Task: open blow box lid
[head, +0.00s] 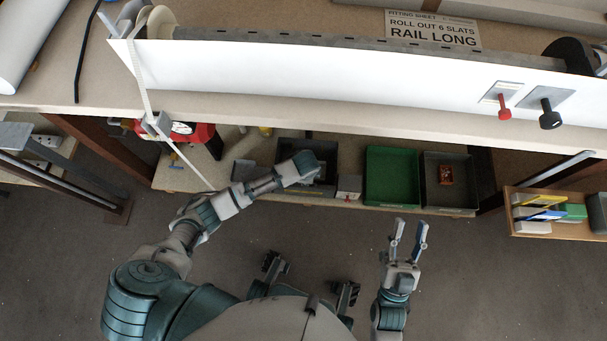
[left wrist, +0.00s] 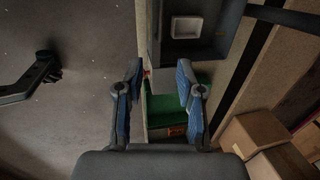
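I cannot tell for sure which item is the blow box. A small grey box with a red spot (head: 349,187) stands on the lower shelf between the dark bin and the green bin. A grey flat top, probably the same box, shows between my left fingers in the left wrist view (left wrist: 160,86). My left gripper (head: 306,166) is over the dark bin (head: 287,150) in the head view. Its fingers (left wrist: 159,76) are apart with nothing held; contact is not visible. My right gripper (head: 409,236) is open and empty in front of the shelf.
A green bin (head: 392,150) and a grey bin (head: 449,203) holding a red item (head: 446,175) stand to the right. A red machine (head: 200,136) is at left. The white shutter profile (head: 320,80) lies along the bench above. The floor (head: 450,280) in front is clear.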

